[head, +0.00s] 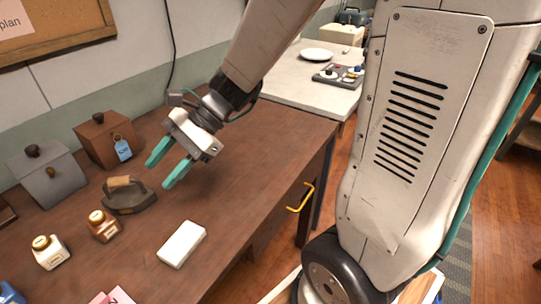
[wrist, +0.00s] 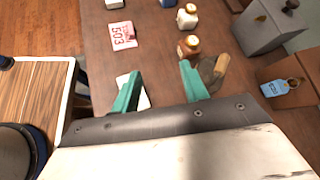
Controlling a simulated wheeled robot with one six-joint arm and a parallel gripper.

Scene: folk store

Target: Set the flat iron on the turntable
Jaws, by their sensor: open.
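The flat iron (head: 138,201) is dark with a brown wooden handle and stands on the brown wooden table. In the wrist view the iron (wrist: 209,73) is beside the right finger and partly hidden by it. My gripper (head: 159,176) is open and empty. It hangs above the table, up and to the right of the iron in the head view, apart from it. A round white plate-like disc (head: 317,55) lies on the pale counter at the back.
Two small labelled bottles (head: 103,226) (head: 49,252) and a white block (head: 182,244) stand near the iron. A grey lidded box (head: 49,178) and a brown lidded box (head: 106,143) with a blue tag stand behind. The table's right part is clear.

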